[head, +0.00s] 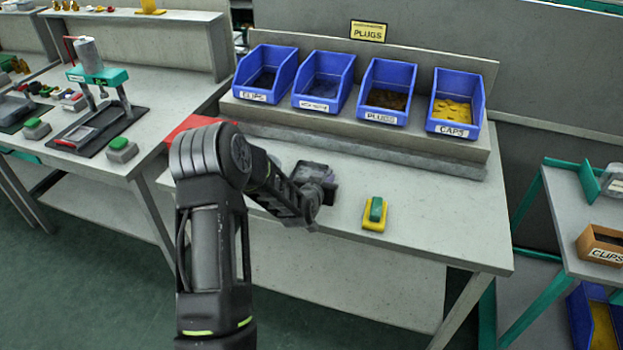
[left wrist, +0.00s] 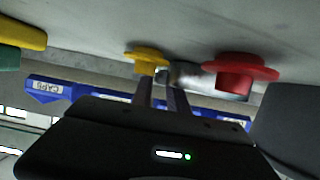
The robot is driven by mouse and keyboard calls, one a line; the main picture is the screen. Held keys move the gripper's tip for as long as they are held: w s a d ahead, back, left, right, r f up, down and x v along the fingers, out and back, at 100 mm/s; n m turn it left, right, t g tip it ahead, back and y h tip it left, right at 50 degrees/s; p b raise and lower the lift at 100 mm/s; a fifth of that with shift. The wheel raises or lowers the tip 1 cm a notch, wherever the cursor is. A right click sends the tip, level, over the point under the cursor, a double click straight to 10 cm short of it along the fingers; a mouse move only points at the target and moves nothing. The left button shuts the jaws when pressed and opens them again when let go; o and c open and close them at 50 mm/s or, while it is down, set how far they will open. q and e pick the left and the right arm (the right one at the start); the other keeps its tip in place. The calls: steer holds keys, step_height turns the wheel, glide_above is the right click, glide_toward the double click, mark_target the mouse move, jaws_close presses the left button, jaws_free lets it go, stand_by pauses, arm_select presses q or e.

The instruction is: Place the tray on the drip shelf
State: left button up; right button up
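I cannot tell which thing is the tray, and no drip shelf can be made out for certain. My left gripper (left wrist: 162,90) is low over the middle bench (head: 440,225), its two fingers apart with a gap between them. In the left wrist view, which is upside down, a small yellow flanged part (left wrist: 148,60), a grey metal piece (left wrist: 188,74) and a red flanged part (left wrist: 240,75) are just beyond the fingertips. In the head view my left arm hides the fingertips. My right gripper is not in view.
A yellow block with a green top (head: 375,213) is right of my left gripper. Blue bins (head: 390,92) stand on a raised ledge behind. A red flat thing (head: 193,127) is partly behind my arm. A press (head: 98,75) stands on the left bench.

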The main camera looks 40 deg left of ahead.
arm_select(q)
jaws_close()
stand_by(0.4)
step_height(320, 180, up, 10)
steer(key=b, duration=0.1)
stand_by(0.4)
stand_by(0.8)
steer(key=s+d+m+h, duration=0.2)
steer(key=s+d, duration=0.1)
steer(key=d, duration=1)
steer(key=s+d+r+m+h, duration=0.1)
steer(key=s+d, duration=0.3)
steer(key=d, duration=1)
steer(key=shift+s+r+m+t+h, duration=0.15)
steer(key=shift+s+m+t+h, duration=0.2)
steer(key=shift+h, duration=0.35)
